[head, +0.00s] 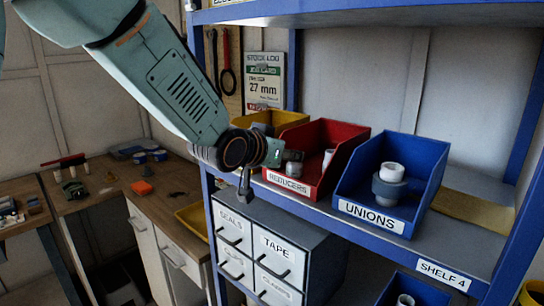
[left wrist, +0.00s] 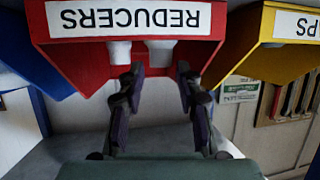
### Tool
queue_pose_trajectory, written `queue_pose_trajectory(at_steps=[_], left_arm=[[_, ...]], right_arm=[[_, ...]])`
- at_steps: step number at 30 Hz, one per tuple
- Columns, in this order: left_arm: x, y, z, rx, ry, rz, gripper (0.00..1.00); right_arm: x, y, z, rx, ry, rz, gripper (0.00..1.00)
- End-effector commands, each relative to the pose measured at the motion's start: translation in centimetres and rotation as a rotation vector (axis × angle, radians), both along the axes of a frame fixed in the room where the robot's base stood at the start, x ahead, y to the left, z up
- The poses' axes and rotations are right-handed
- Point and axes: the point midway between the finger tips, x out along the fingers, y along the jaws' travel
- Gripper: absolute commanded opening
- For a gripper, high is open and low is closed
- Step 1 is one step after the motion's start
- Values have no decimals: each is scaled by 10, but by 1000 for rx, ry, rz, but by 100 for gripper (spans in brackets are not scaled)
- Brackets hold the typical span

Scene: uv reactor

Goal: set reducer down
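The red bin labelled REDUCERS (head: 320,142) stands on the shelf, between a yellow and a blue bin. Two pale fittings show in it, one at its left (head: 292,165) and one at its right (head: 328,158). They also show in the upside-down left wrist view, at the bin's front (left wrist: 120,52) and (left wrist: 160,55). My left gripper (left wrist: 160,75) is open, its two dark fingers apart with nothing seen between them, in front of the red bin. In the head view my left gripper (head: 245,184) is partly hidden by its wrist. My right gripper is not in view.
The blue UNIONS bin (head: 409,160) holds a grey fitting with a white top (head: 391,182). The yellow bin (head: 272,119) is at the left. Labelled drawers (head: 277,253) sit below the shelf board. A blue shelf post (head: 209,225) stands near my left arm.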

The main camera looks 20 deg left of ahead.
Motion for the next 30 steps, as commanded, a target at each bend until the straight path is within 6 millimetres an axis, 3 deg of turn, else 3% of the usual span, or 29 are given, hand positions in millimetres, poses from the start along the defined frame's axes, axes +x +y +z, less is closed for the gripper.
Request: queue_pose_trajectory(at_steps=[6, 13, 30], left_arm=[[-33, 7, 13, -3, -2, 1, 35], [-58, 11, 24, -2, -1, 1, 35], [-65, 13, 27, 0, 1, 0, 35]], right_arm=[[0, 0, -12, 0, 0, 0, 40], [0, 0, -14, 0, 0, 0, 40], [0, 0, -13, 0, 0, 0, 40]])
